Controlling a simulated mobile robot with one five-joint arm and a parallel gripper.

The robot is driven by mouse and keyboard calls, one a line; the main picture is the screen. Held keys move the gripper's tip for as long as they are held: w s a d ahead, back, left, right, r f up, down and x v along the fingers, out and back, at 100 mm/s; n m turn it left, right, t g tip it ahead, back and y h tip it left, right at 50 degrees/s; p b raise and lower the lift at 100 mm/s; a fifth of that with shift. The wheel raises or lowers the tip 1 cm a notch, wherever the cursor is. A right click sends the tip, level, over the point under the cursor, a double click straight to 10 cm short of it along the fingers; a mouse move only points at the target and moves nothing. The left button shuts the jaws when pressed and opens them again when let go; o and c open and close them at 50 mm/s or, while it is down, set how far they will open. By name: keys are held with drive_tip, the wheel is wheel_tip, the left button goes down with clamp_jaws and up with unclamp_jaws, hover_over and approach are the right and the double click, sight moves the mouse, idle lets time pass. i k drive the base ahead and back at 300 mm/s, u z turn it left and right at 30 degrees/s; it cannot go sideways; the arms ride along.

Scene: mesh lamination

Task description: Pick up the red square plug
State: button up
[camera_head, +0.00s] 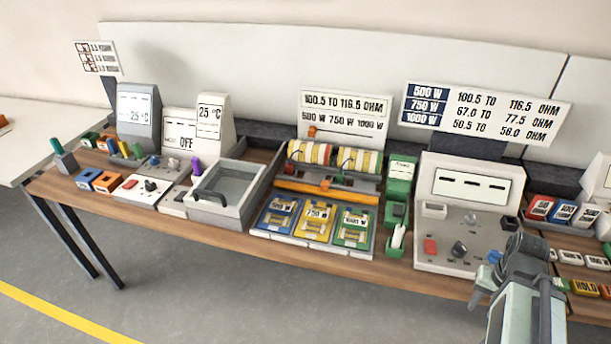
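My gripper (513,246) is dark and shows at the lower right, in front of the right end of the meter box. It is to the right of the red piece and apart from it. Its fingers are too small and dark to tell whether they are open or shut.
A dark knob (459,250) stands right of the red piece. A green holder (396,240) with a white item is close on the left. Red, blue and white labelled blocks (562,212) stand to the right. A grey basin (225,190) and coloured cards (318,220) lie farther left.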

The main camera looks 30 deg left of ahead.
sight(289, 168)
drive_tip(key=u, duration=0.05)
drive_tip(key=k, duration=1)
drive_tip(key=u, duration=0.9)
drive_tip(key=i, duration=1)
drive_tip(key=u, duration=0.05)
